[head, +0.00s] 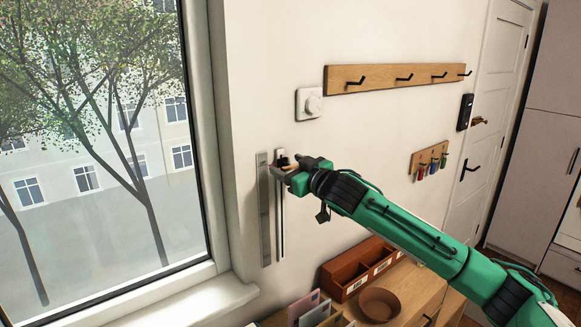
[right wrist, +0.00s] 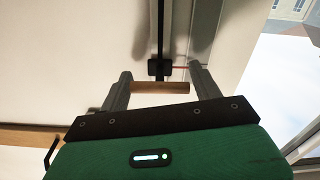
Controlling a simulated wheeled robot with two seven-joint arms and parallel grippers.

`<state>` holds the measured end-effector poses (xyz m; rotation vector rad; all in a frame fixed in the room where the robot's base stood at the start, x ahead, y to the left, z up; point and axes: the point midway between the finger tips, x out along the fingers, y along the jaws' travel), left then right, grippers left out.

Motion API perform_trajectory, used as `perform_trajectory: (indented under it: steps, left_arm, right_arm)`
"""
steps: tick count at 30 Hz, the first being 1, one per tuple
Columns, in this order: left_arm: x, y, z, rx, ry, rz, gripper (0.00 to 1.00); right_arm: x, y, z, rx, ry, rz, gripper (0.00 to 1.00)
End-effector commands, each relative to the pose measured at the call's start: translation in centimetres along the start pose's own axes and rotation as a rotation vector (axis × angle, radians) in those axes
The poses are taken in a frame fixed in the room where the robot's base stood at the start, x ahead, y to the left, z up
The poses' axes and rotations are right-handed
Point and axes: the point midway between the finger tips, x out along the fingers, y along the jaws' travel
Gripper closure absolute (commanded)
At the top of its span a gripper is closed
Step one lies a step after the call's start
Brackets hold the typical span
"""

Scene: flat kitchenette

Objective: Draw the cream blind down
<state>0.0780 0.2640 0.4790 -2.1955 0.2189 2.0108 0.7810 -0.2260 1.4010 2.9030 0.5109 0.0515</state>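My right gripper (head: 280,171) is at the wall just right of the window, by a narrow vertical rail. In the right wrist view its two fingers (right wrist: 160,78) stand apart, with a short wooden handle (right wrist: 160,87) spanning the gap between them, its ends at the fingers. The handle sits in front of a small dark block (right wrist: 159,68) on a dark vertical strip. In the head view the fingers largely hide the handle. No cream blind shows over the visible window (head: 95,150); its top is out of frame. My left gripper is not in view.
A wooden hook rail (head: 385,78) and a white round dial (head: 309,103) are on the wall above my right arm. A smaller key rack (head: 428,160) hangs farther right. Below are a wooden organiser (head: 352,274) and a brown bowl (head: 379,304) on a cabinet.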

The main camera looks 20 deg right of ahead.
Motion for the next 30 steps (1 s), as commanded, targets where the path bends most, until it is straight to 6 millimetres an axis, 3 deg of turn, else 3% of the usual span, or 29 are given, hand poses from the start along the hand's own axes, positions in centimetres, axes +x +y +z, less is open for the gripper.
perform_trajectory:
  steps: [1, 3, 8, 13, 30]
  left_arm:
    - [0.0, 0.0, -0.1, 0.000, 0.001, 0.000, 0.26]
    - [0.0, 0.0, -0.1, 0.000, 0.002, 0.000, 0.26]
    - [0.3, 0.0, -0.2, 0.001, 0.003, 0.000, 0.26]
    - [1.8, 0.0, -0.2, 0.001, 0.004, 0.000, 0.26]
    - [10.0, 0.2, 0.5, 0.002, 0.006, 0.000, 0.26]
  right_arm:
    - [0.0, 0.0, 0.0, 0.000, -0.001, 0.001, 0.63]
    - [0.0, 0.0, 0.0, 0.000, -0.001, 0.001, 0.77]
    - [0.0, -0.1, 0.6, 0.001, -0.002, 0.000, 0.77]
    - [0.0, -0.6, 3.1, 0.002, -0.003, 0.000, 0.77]
    - [0.0, -4.0, 19.7, 0.006, -0.008, -0.001, 0.77]
